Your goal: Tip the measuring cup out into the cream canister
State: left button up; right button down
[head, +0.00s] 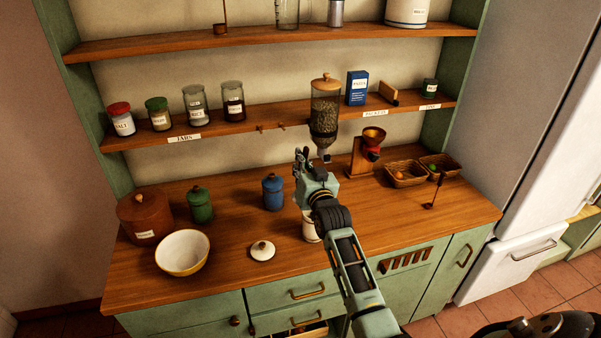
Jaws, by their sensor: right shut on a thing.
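My right gripper (303,164) is over the counter, in front of the glass dispenser, with its fingers pointing away from me. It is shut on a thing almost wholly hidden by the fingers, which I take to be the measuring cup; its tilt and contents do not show. The cream canister (308,229) stands on the counter below the gripper, mostly hidden behind my right arm. A cream lid (262,251) with a brown knob lies on the counter to its left. My left gripper is not in view.
The dispenser (325,105) stands close behind the gripper. A blue canister (272,193), a green canister (200,205), a brown crock (143,219) and a bowl (182,254) are to the left. A long-handled scoop (430,205) and baskets (405,175) are right. The counter's front right is clear.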

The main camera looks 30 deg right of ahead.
jog(key=d+f+m+b, duration=0.2)
jog(key=b, duration=0.1)
jog(key=d+m+b, duration=0.1)
jog(key=shift+s+d+f+m+b, duration=0.25)
jog(key=shift+d+f+m+b, duration=0.05)
jog(key=shift+d+f+b, duration=0.1)
jog(key=shift+a, duration=0.1)
jog(key=shift+w+a+f, duration=0.1)
jog(key=shift+f, duration=0.05)
jog(key=shift+a+f, duration=0.1)
jog(key=shift+f, duration=0.4)
jog(key=s+d+f+m+b, duration=0.1)
jog(key=d+f+m+b, duration=0.1)
jog(key=d+m+b, duration=0.2)
jog(key=shift+s+d+f+m, duration=0.15)
jog(key=shift+d+m, duration=0.45)
jog(key=shift+d, duration=0.2)
